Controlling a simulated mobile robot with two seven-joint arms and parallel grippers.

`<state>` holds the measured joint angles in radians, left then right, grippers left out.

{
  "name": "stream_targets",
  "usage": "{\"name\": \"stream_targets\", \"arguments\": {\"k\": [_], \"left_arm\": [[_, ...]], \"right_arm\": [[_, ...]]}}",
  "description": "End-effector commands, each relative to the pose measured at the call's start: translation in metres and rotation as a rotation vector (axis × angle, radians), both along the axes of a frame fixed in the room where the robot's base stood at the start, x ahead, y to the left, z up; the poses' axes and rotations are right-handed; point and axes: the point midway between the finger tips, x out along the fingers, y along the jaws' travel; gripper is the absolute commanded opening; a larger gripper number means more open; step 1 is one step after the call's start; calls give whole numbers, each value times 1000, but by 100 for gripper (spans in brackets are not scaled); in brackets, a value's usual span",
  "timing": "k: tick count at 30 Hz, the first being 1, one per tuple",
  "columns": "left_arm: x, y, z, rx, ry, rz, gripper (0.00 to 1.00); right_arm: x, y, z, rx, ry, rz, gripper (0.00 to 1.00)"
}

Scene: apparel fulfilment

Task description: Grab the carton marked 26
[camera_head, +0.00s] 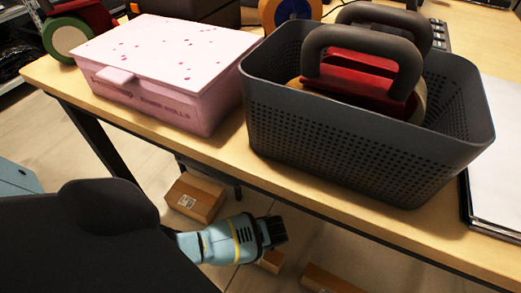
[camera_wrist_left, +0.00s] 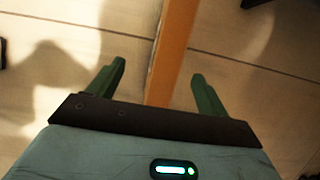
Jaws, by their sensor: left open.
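Several brown cartons lie on the floor below the table in the head view. One carton (camera_head: 193,198) with a white label lies left of my left gripper. Another carton (camera_head: 270,262) shows partly beneath the gripper, and a third carton (camera_head: 325,281) is cut off by the bottom edge. I cannot read the number 26 on any of them. My left gripper (camera_head: 273,231) hangs in front of the table, below its top. In the left wrist view its two fingers (camera_wrist_left: 157,82) are apart. A brown strip (camera_wrist_left: 170,55) runs between them; I cannot tell whether they touch it.
The wooden table (camera_head: 235,160) has its front edge above my left gripper. On it stand a pink box (camera_head: 170,80) and a dark perforated basket (camera_head: 350,150) holding tape dispensers. A table leg stands left of the cartons. Tiled floor (camera_wrist_left: 75,45) is open around the strip.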

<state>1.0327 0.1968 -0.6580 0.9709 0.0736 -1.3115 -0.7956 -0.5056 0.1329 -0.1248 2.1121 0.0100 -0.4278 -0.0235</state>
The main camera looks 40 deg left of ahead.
Motion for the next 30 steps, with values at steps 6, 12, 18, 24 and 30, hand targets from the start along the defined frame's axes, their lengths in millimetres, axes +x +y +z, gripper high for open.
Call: {"name": "stream_targets", "arguments": {"k": [6, 12, 18, 24, 30], "left_arm": [[10, 12, -37, 44, 49, -22, 78], [13, 14, -38, 51, 53, -25, 78], [12, 17, -47, 51, 52, -24, 78], [11, 23, -64, 50, 52, -24, 78], [12, 24, -65, 49, 51, -24, 78]], "right_arm": [[0, -1, -37, -2, 23, 2, 36], [-5, -1, -39, -2, 35, 2, 36], [-12, -1, -44, -2, 50, 3, 36], [-14, -1, -55, -2, 60, 3, 36], [-11, -1, -57, -3, 56, 3, 36]]}}
